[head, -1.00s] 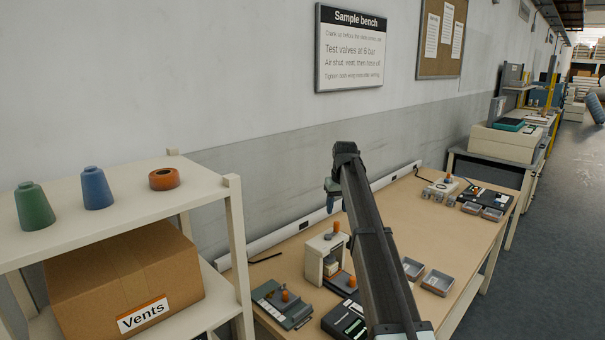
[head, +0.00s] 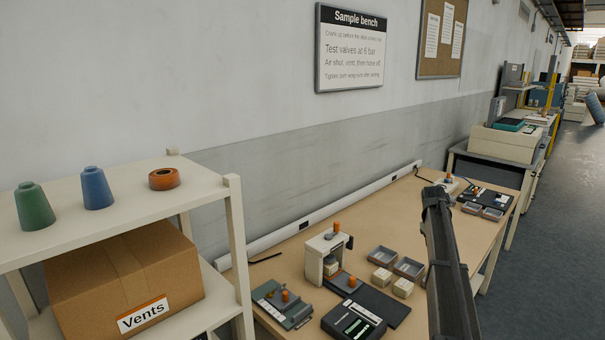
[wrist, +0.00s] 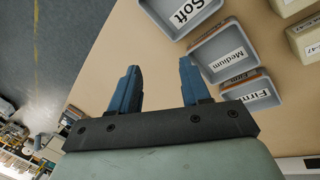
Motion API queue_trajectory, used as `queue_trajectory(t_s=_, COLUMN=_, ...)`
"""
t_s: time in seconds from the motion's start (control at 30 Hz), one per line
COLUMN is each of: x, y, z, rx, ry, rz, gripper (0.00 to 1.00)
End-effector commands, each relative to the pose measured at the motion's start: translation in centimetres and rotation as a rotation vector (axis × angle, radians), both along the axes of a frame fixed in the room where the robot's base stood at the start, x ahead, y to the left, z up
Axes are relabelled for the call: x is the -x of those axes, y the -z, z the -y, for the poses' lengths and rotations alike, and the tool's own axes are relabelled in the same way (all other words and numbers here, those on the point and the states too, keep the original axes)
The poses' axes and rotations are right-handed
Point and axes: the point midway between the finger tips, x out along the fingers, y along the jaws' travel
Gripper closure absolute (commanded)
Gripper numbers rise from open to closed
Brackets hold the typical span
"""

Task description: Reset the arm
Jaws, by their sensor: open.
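My arm (head: 450,265) rises over the right side of the bench in the head view, and its gripper end is not distinguishable there. In the wrist view my gripper (wrist: 159,78) shows two blue fingers spread apart with nothing between them. It is over the bare tan bench top, beside grey trays labelled Soft (wrist: 178,30), Medium (wrist: 205,58) and Firm (wrist: 236,105).
Two grey trays (head: 382,256) and two cream blocks (head: 381,278) lie left of my arm. A cream press (head: 318,258), a green fixture (head: 270,305) and a dark device (head: 352,320) stand on the bench (head: 290,258). A shelf (head: 130,205) stands left.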

Motion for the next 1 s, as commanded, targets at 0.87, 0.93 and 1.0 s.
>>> queue_trajectory(t_s=0.87, x=29.1, y=30.9, z=14.1, rx=-0.099, ry=0.073, rz=-0.354, gripper=0.53)
queue_trajectory(t_s=0.93, x=31.4, y=33.1, z=13.2, rx=-0.125, ry=0.078, rz=-0.378, gripper=0.53)
queue_trajectory(t_s=1.0, x=33.6, y=35.2, z=11.9, rx=-0.150, ry=0.081, rz=-0.399, gripper=0.53)
